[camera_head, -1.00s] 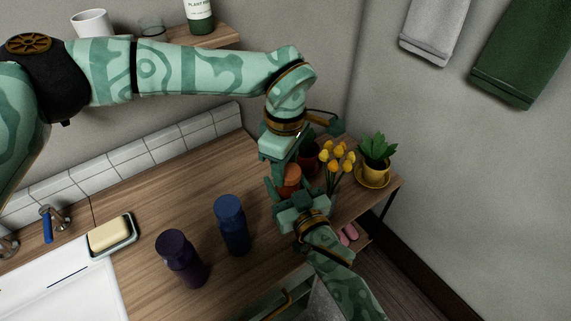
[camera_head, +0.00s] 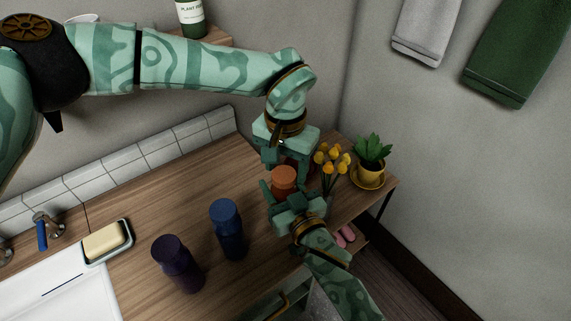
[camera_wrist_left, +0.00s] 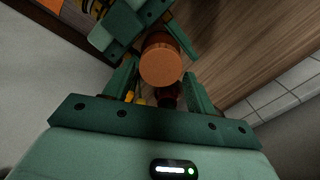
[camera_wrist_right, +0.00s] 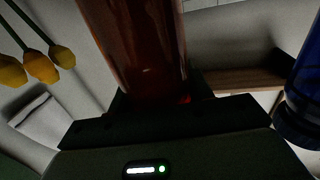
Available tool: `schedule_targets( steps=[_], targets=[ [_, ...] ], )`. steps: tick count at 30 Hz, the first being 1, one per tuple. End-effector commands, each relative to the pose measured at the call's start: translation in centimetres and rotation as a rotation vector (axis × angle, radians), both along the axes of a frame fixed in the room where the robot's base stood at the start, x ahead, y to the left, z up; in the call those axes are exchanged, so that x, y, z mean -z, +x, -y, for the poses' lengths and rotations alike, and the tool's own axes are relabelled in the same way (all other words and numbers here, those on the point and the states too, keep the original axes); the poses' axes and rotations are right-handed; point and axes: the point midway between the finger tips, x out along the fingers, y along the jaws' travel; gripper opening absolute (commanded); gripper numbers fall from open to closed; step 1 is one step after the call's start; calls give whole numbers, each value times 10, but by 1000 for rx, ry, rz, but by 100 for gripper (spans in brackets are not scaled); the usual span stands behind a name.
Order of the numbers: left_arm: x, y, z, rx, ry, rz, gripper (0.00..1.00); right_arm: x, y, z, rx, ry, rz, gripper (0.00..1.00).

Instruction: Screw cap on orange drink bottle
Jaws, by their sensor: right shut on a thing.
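The drink bottle (camera_wrist_right: 140,45) fills the middle of the right wrist view, reddish-brown in the dim light. My right gripper (camera_head: 284,193) is shut on it and holds it upright near the counter's right end. An orange cap (camera_head: 284,178) shows on top of the bottle; it also shows round in the left wrist view (camera_wrist_left: 161,62). How tightly it sits cannot be seen. My left gripper (camera_head: 286,160) points down just above and behind the cap. Its fingers (camera_wrist_left: 160,85) are apart, with the cap showing between them, and nothing is gripped.
A blue bottle (camera_head: 228,230) and a dark purple bottle (camera_head: 177,264) stand on the wooden counter (camera_head: 170,205) to the left. Yellow flowers (camera_head: 331,160) and a plant in a yellow pot (camera_head: 369,174) stand close on the right. A soap dish (camera_head: 122,250) lies by the sink.

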Motion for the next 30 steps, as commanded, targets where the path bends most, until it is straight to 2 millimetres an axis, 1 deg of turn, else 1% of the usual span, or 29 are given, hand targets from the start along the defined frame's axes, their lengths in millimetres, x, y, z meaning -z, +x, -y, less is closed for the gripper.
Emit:
schedule_targets(
  steps=[10, 14, 18, 21, 24, 29, 30],
  targets=[
    [-1, -1, 0, -1, 0, -1, 65, 1, 0, 0, 0, -2, -1, 0],
    [-11, 0, 0, -2, 0, -1, 65, 1, 0, 0, 0, -2, -1, 0],
    [-31, 0, 0, -2, -1, 0, 65, 1, 0, 0, 0, -1, -2, 0],
    [-42, -1, 0, -2, 0, -1, 65, 1, 0, 0, 0, -1, -2, 0],
    [-45, -1, 0, -2, 1, -3, 65, 1, 0, 0, 0, -1, -2, 0],
    [-45, -1, 0, -2, 1, -3, 65, 1, 0, 0, 0, -1, -2, 0],
    [-44, -1, 0, -2, 0, -4, 68, 1, 0, 0, 0, -1, -2, 0]
  ],
)
